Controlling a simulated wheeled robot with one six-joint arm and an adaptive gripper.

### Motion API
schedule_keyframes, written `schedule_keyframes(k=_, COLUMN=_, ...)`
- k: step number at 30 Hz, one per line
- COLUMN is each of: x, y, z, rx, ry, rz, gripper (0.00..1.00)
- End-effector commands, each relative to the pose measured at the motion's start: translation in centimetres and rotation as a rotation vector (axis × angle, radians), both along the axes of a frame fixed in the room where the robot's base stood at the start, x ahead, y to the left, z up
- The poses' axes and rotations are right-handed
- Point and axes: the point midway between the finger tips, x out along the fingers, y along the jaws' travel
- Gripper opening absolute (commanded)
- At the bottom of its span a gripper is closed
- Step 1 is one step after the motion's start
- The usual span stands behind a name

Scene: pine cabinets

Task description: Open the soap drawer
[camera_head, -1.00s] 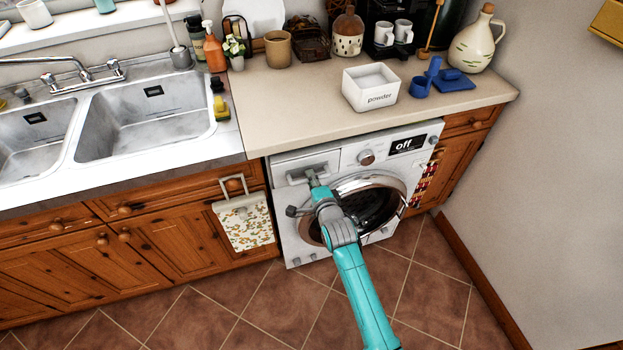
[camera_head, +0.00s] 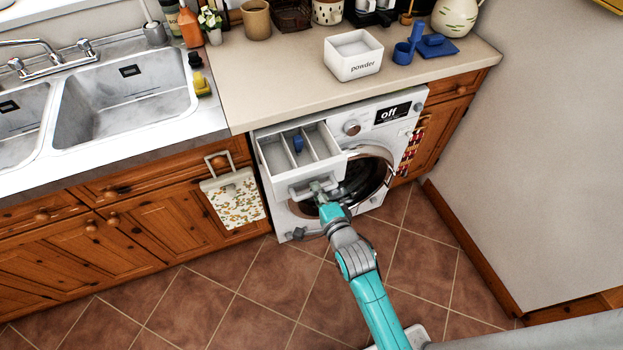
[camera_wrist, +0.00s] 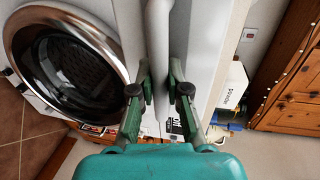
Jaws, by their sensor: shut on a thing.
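The soap drawer (camera_head: 318,147) of the white washing machine (camera_head: 380,115) is pulled out in the head view. Its compartments show from above, with a small blue piece (camera_head: 298,144) inside. My gripper (camera_head: 318,190) is at the drawer's front, at the handle. In the wrist view my gripper (camera_wrist: 160,92) has its two fingers on either side of the white handle bar (camera_wrist: 158,50), shut on it. The round door (camera_wrist: 70,60) of the machine is beside the fingers. The fingertips are small in the head view.
A white powder box (camera_head: 353,55) and a blue scoop (camera_head: 405,52) stand on the counter above the machine. A towel (camera_head: 236,200) hangs on the cabinet at the left. The tiled floor in front is clear.

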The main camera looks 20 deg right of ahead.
Motion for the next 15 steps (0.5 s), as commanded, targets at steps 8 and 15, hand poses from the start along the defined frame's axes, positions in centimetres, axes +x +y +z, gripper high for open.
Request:
schedule_keyframes(k=8, x=-0.98, y=0.02, z=-0.07, rx=0.0, ry=0.001, rz=0.0, gripper=0.0)
schedule_keyframes(k=15, x=-0.96, y=0.02, z=-0.08, rx=0.0, ry=0.001, rz=0.0, gripper=0.0)
